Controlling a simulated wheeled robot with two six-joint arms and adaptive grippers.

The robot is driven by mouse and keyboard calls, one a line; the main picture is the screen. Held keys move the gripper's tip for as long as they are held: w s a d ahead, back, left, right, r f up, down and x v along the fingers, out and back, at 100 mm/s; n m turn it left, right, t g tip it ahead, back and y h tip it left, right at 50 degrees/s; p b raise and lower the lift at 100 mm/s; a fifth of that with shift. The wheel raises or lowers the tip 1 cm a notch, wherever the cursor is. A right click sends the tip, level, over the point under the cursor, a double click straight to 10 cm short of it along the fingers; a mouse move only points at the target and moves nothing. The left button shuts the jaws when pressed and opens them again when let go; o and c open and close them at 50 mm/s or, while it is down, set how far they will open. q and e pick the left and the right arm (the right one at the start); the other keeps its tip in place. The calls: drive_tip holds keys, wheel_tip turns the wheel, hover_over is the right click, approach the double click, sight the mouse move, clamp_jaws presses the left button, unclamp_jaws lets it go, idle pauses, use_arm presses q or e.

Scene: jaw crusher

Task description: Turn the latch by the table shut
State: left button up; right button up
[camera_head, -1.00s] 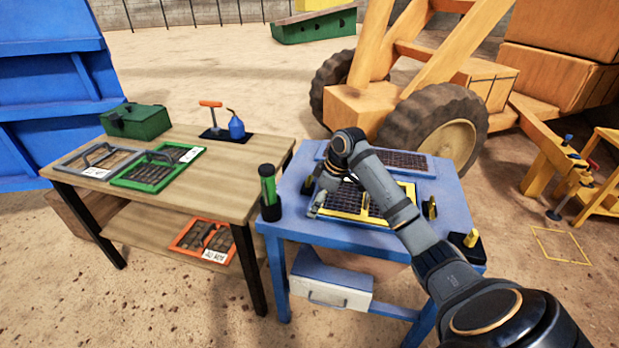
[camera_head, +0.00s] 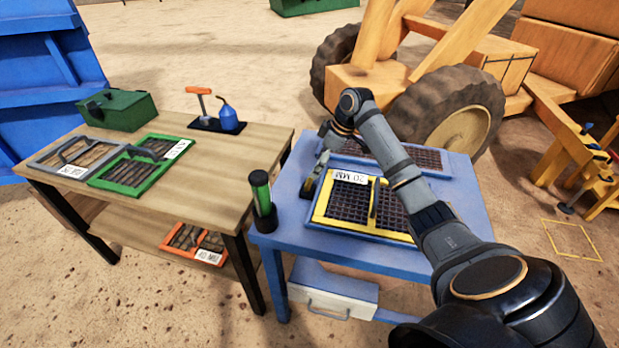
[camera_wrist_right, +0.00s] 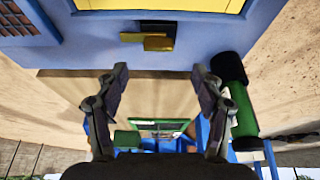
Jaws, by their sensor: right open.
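A yellow latch (camera_wrist_right: 157,38) on a dark base sits near the edge of the blue table (camera_wrist_right: 185,57), ahead of my right gripper (camera_wrist_right: 160,78) in the right wrist view. The gripper is open and empty; the latch lies beyond its fingertips, between them in the picture, not held. In the head view my right gripper (camera_head: 318,172) reaches over the table's left side, and its fingers partly cover the latch area. The yellow-framed screen (camera_head: 338,212) lies on the blue table beside it. My left gripper is not in view.
A black-and-green cylinder (camera_head: 261,194) stands at the table's left corner, close to the gripper; it also shows in the right wrist view (camera_wrist_right: 237,97). Another dark screen (camera_head: 424,158) lies behind. The wooden table (camera_head: 215,168) with framed screens is to the left.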

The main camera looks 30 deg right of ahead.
sight(309, 181)
drive_tip(key=x, duration=0.7)
drive_tip(key=shift+w+d+f, duration=0.1)
drive_tip(key=shift+d+f, duration=0.05)
drive_tip(key=shift+w+f, duration=0.1)
drive_tip(key=shift+f, duration=0.35)
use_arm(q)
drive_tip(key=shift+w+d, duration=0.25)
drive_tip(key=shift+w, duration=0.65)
use_arm(e)
drive_tip(key=shift+f, duration=0.1)
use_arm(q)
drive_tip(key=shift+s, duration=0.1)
